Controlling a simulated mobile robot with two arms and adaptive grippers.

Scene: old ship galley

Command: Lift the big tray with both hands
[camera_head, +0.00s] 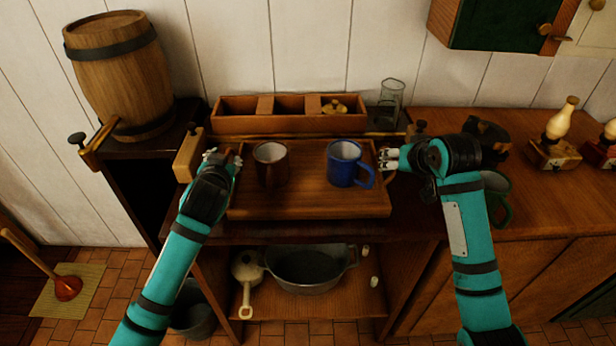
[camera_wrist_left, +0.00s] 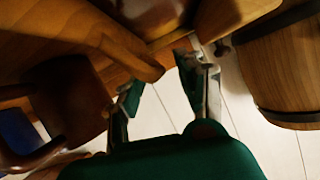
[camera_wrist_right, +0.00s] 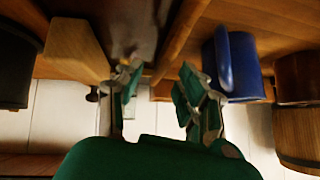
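The big wooden tray (camera_head: 310,205) lies flat on the dark stand, with a brown mug (camera_head: 270,165) and a blue mug (camera_head: 345,165) upright on it. My left gripper (camera_head: 223,158) is at the tray's left end. In the left wrist view its fingers (camera_wrist_left: 160,82) are apart, with the wall showing between them. My right gripper (camera_head: 387,160) is at the tray's right end, close to the blue mug's handle. In the right wrist view its fingers (camera_wrist_right: 158,82) are apart, and the tray's rim (camera_wrist_right: 180,40) shows beyond them. I cannot tell whether either gripper touches the tray.
A partitioned wooden box (camera_head: 240,124) and a glass (camera_head: 391,95) stand behind the tray. A barrel (camera_head: 120,75) stands at the left. A green mug (camera_head: 497,195) is right of my right arm. A metal pot (camera_head: 310,268) sits on the shelf below. Space above the tray is open.

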